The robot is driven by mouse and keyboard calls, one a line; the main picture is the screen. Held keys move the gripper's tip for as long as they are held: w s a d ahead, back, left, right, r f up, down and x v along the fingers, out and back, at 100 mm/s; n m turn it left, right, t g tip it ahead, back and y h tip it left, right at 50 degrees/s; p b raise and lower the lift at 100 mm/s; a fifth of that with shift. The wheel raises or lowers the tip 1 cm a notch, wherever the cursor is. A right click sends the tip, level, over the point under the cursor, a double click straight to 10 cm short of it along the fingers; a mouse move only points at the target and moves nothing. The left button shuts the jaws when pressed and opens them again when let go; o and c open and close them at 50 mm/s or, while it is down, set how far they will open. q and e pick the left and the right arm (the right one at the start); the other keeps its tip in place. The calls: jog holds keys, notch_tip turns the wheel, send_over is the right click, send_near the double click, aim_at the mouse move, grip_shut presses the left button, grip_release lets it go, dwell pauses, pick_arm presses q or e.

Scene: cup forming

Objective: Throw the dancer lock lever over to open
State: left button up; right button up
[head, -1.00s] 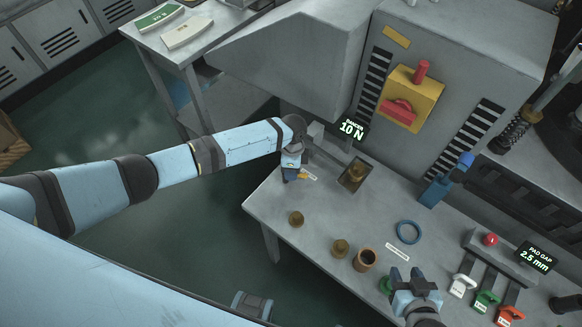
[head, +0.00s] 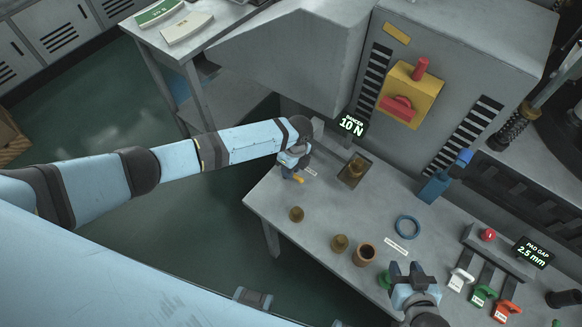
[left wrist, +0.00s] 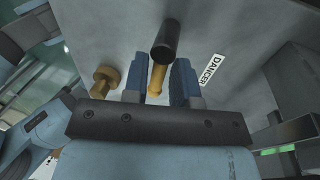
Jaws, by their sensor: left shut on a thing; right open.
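The dancer lock lever, a yellow shaft (left wrist: 157,78) with a black knob (left wrist: 166,40), stands between the two blue fingers of my left gripper (left wrist: 158,82) in the left wrist view. The gripper is shut on it. In the head view my left gripper (head: 292,160) is at the table's far left edge, beside a small white label (head: 311,172), which reads DANCER in the left wrist view (left wrist: 210,70). A yellow piece (head: 299,180) shows just below the gripper; the rest of the lever is hidden there. My right gripper (head: 407,274) is open and empty over the table's front.
The dancer display (head: 351,125) reads 10 N. Brass pieces (head: 296,214), (head: 339,243), a brown cup (head: 364,254) and a blue ring (head: 407,227) sit on the table. A small tray with a brass piece (head: 356,170) lies right of my left gripper.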

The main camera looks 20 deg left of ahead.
dwell(0.3)
pick_arm(q)
jog(key=o, duration=0.7)
jog(key=shift+o, duration=0.2)
pick_arm(e)
jog(key=shift+f+b, duration=0.3)
jog(key=shift+b, duration=0.05)
pick_arm(q)
notch_tip(320, 180, up, 14)
jog(key=w+d, duration=0.1)
jog(key=w, duration=0.1)
jog(key=shift+w+f, duration=0.2)
jog(key=shift+w, duration=0.1)
